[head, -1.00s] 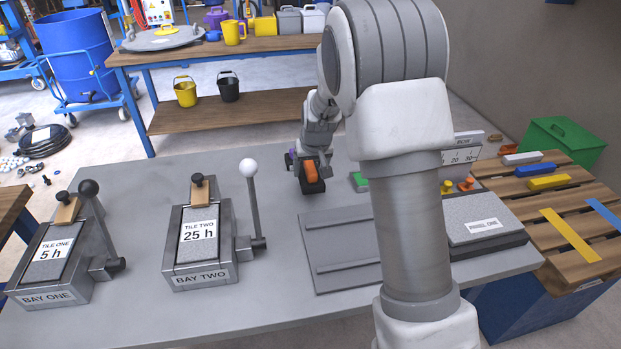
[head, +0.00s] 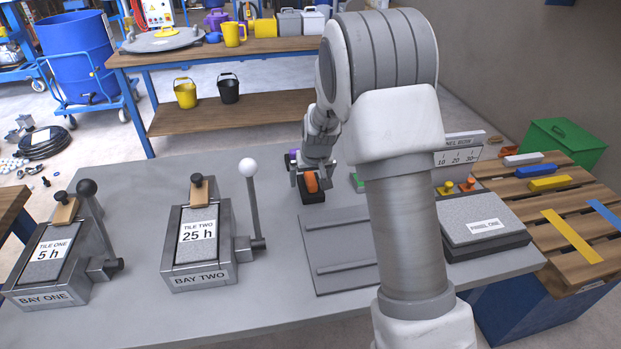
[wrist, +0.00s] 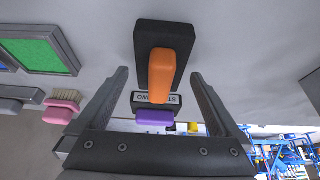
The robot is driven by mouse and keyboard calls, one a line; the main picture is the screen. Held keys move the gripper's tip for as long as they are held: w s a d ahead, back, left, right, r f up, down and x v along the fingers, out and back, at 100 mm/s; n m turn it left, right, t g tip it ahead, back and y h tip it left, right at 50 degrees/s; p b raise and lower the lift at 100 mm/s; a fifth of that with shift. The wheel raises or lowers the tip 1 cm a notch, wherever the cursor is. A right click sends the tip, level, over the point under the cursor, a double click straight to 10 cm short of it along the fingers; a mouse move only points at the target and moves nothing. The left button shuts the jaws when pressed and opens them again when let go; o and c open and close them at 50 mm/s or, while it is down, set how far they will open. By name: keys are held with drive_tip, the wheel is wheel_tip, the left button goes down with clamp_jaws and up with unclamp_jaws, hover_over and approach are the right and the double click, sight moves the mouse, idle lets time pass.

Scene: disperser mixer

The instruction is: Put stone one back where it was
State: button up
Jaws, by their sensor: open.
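A black block with an orange handle (wrist: 165,70) sits on the grey table beneath my gripper; it also shows in the head view (head: 313,196). My gripper (wrist: 160,74) is open, with a finger on each side of the orange handle and visible gaps between. A purple-handled thing (wrist: 154,117) lies beyond the block, towards the palm in the wrist view. A partly covered white label (wrist: 172,98) between the two reads "ST" and "WO". No "stone one" label is readable. In the head view my gripper (head: 312,180) partly hides the block.
A grey ridged plate (head: 345,275) lies in front of the block. A green pad (wrist: 40,55) and pink brush (wrist: 63,102) are to one side. Bay two (head: 200,250), with its upright lever (head: 252,205), stands left. Panel one (head: 483,220) is right.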

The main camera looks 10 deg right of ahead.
drive_tip(key=s+r+p, duration=0.2)
drive_tip(key=s+r, duration=1.7)
drive_tip(key=r, duration=0.2)
drive_tip(key=s+r, duration=0.1)
drive_tip(key=s, duration=1.5)
drive_tip(key=shift+s+r+t, duration=0.35)
drive_tip(key=shift+t, duration=0.05)
wheel_tip(320, 180, up, 9)
drive_tip(key=p, duration=0.9)
drive_tip(key=shift+r, duration=0.15)
drive_tip(key=shift+c, duration=0.2)
